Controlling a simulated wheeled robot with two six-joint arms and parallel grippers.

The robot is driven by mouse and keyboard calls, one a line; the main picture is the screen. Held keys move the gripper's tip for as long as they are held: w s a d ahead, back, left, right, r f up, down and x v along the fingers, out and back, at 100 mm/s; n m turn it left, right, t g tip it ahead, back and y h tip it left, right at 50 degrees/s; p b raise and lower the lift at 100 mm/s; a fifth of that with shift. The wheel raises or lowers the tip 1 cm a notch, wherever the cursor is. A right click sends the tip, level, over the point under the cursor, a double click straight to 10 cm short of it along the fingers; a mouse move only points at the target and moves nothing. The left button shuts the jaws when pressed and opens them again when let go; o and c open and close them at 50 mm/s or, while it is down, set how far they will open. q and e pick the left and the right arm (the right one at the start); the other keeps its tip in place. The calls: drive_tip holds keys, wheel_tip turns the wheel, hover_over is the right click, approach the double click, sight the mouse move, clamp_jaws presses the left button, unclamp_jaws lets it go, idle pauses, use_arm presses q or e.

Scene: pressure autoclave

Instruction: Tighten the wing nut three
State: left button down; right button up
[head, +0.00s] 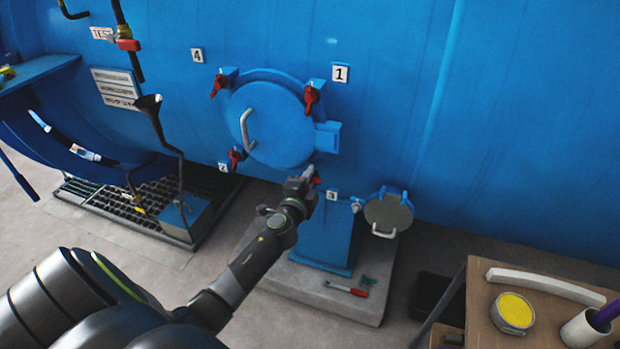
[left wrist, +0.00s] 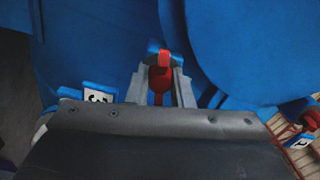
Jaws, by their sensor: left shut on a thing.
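Wing nut three is the red wing nut (head: 318,181) at the lower right of the round blue door (head: 270,125), beside the label 3 (head: 332,195). My left gripper (head: 308,174) reaches up to it and partly hides it in the head view. In the left wrist view the red wing nut (left wrist: 160,84) sits between the two grey fingers of the left gripper (left wrist: 161,70), which are shut on it. The label 3 (left wrist: 97,98) shows to its left. My right gripper is in neither view.
Red wing nuts one (head: 311,97), two (head: 236,158) and four (head: 218,86) sit around the door. A grey door handle (head: 248,130) is on its left. A small round lid (head: 388,214) stands to the right. A wooden table (head: 478,328) fills the lower right.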

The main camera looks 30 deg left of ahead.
use_arm(q)
drive_tip(key=m, duration=0.5)
drive_tip(key=shift+f+m+p, duration=0.1)
drive_tip(key=shift+m+p, duration=0.2)
drive_tip(key=m, duration=0.4)
drive_tip(key=shift+p, duration=0.3)
drive_tip(key=m+p, duration=0.1)
drive_tip(key=m, duration=0.4)
drive_tip(key=shift+f+m, duration=0.1)
drive_tip(key=shift+m, duration=0.3)
drive_tip(key=shift+s+a+f+m+p, duration=0.1)
drive_tip(key=shift+m+p, duration=0.25)
drive_tip(key=shift+m, duration=2.15)
drive_tip(key=c, duration=1.3)
unclamp_jaws()
